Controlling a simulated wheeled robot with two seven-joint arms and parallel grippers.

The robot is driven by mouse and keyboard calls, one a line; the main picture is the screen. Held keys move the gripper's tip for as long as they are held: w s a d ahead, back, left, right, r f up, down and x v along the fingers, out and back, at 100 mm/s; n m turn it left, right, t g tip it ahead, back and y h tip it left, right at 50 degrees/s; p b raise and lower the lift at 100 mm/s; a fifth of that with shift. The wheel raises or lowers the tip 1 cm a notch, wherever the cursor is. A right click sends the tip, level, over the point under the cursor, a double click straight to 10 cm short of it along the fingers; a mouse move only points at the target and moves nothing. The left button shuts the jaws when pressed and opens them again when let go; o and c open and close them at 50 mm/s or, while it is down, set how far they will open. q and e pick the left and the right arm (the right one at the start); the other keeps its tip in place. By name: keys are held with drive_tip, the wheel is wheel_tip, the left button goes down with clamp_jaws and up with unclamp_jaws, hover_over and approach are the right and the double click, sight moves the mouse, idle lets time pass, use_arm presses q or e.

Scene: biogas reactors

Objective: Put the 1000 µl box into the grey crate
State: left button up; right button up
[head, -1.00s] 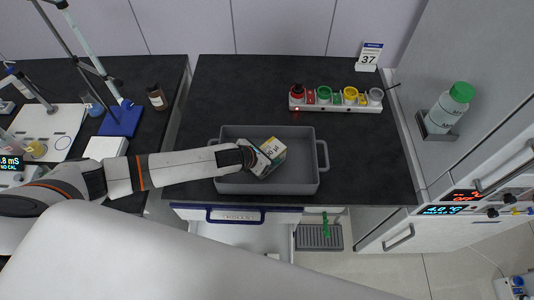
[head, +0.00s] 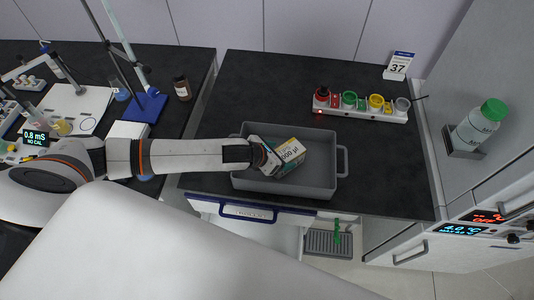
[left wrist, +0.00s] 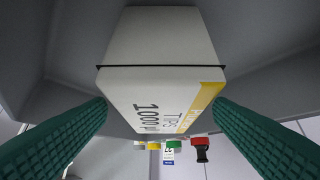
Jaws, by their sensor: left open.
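The 1000 µl box (head: 292,151) is white with a yellow band and black print. It is inside the grey crate (head: 325,190), tilted in the head view; I cannot tell whether it rests on the crate floor. My left gripper (head: 272,161) reaches into the crate from the left, at the box's left end. In the left wrist view the box (left wrist: 150,88) lies between the two green fingers of the left gripper (left wrist: 160,108), which are open, one on each side. My right gripper is not in view.
A rack of coloured caps (head: 360,106) and a sign marked 37 (head: 398,66) stand behind the crate. A green-capped bottle (head: 478,127) is at the right. A brown bottle (head: 182,88) and a blue-based stand (head: 146,105) are at the left. Bare dark bench surrounds the crate.

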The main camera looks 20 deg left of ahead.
use_arm(q)
drive_tip(key=v, duration=0.8)
drive_tip(key=shift+b, duration=0.4)
